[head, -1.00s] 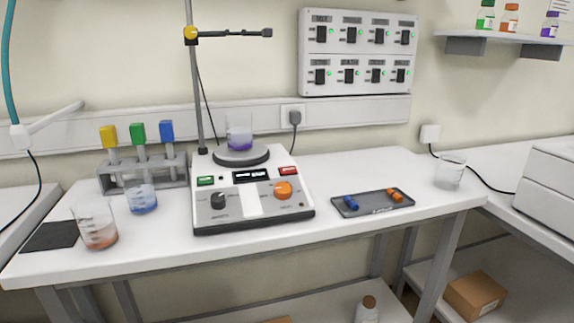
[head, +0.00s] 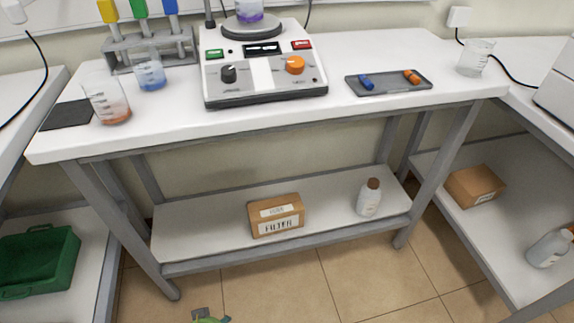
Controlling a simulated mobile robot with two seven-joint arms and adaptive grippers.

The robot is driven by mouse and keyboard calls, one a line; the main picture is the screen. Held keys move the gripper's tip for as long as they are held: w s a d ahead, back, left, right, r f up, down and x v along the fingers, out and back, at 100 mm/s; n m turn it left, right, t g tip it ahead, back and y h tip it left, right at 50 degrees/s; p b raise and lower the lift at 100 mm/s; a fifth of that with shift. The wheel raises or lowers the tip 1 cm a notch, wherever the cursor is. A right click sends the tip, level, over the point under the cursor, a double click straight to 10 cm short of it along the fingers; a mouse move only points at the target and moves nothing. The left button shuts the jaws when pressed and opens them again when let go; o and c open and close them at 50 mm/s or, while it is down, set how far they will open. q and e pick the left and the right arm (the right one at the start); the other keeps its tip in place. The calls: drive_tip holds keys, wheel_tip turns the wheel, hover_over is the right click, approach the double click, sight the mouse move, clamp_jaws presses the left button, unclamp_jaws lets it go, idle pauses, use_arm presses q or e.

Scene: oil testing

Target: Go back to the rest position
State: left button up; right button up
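Neither of my grippers can be made out in the head view. The hotplate stirrer (head: 263,80) stands on the white bench (head: 300,122) with a beaker of purple liquid (head: 249,11) on its round plate. A beaker with reddish liquid (head: 108,103) and a beaker with blue liquid (head: 150,75) stand at the left. A grey tray (head: 388,90) with a blue and an orange small item lies right of the stirrer. An empty beaker (head: 475,58) stands at the right end.
A grey rack (head: 121,58) holds yellow, green and blue-topped items. A green crate (head: 38,262) is at lower left. A small grey-green thing (head: 208,316), unclear, shows at the bottom edge.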

use_arm(q)
drive_tip(key=s+a+f, duration=0.1)
drive_tip(key=s+f, duration=0.2)
drive_tip(key=f, duration=0.5)
drive_tip(key=s+a+f, duration=0.1)
drive_tip(key=s+f, duration=0.1)
drive_tip(key=f, duration=0.5)
drive_tip(key=s+r+g+p, duration=0.1)
drive_tip(key=s+r+p, duration=0.3)
drive_tip(key=s+p, duration=0.3)
drive_tip(key=s+a+r+g+p, duration=0.1)
drive_tip(key=s+r+p, duration=0.4)
drive_tip(key=s, duration=0.5)
drive_tip(key=shift+s+g+p, duration=0.35)
drive_tip(key=shift+g+p, duration=0.35)
drive_tip(key=shift+p, duration=0.4)
use_arm(e)
drive_tip(key=s+r+g, duration=0.2)
drive_tip(key=s+r, duration=0.3)
drive_tip(key=s, duration=0.3)
drive_tip(key=s+d+r+g, duration=0.1)
drive_tip(key=s+r, duration=0.3)
drive_tip(key=s, duration=0.5)
drive_tip(key=shift+s+r+g+h, duration=0.15)
drive_tip(key=shift+r+g+h, duration=0.2)
drive_tip(key=shift+g, duration=0.35)
use_arm(q)
drive_tip(key=shift+r, duration=0.1)
use_arm(e)
drive_tip(key=shift+r, duration=0.1)
